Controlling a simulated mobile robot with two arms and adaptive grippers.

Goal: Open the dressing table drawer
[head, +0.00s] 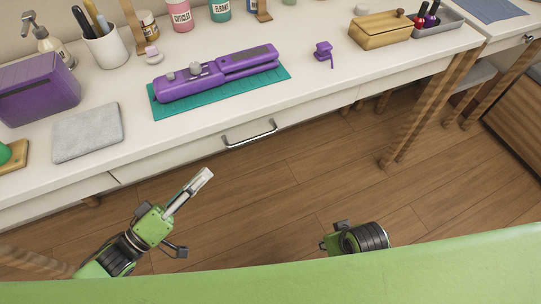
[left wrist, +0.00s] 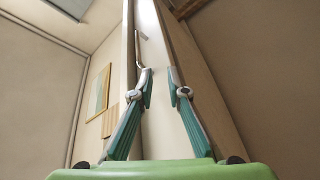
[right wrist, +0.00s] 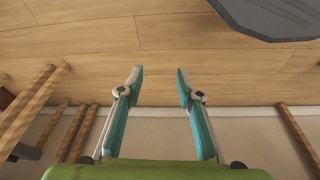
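The white dressing table (head: 340,78) spans the head view. Its drawer front (head: 190,151) looks flush with the table front, and a metal bar handle (head: 250,134) sits on it. My left gripper (head: 203,178) is in front of the drawer, below and left of the handle, not touching it. In the left wrist view its fingers (left wrist: 160,84) are apart with nothing between them; the pale table front and the bar handle (left wrist: 138,48) show beyond. My right gripper (right wrist: 160,85) is open and empty, over the floor; its fingers are hidden in the head view.
On the tabletop are a purple hair straightener (head: 215,76) on a teal mat (head: 165,109), a purple box (head: 38,88), a grey cloth (head: 88,132) and a wooden box (head: 380,36). Wooden legs (head: 432,108) stand at right. The floor (head: 300,190) before the drawer is clear.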

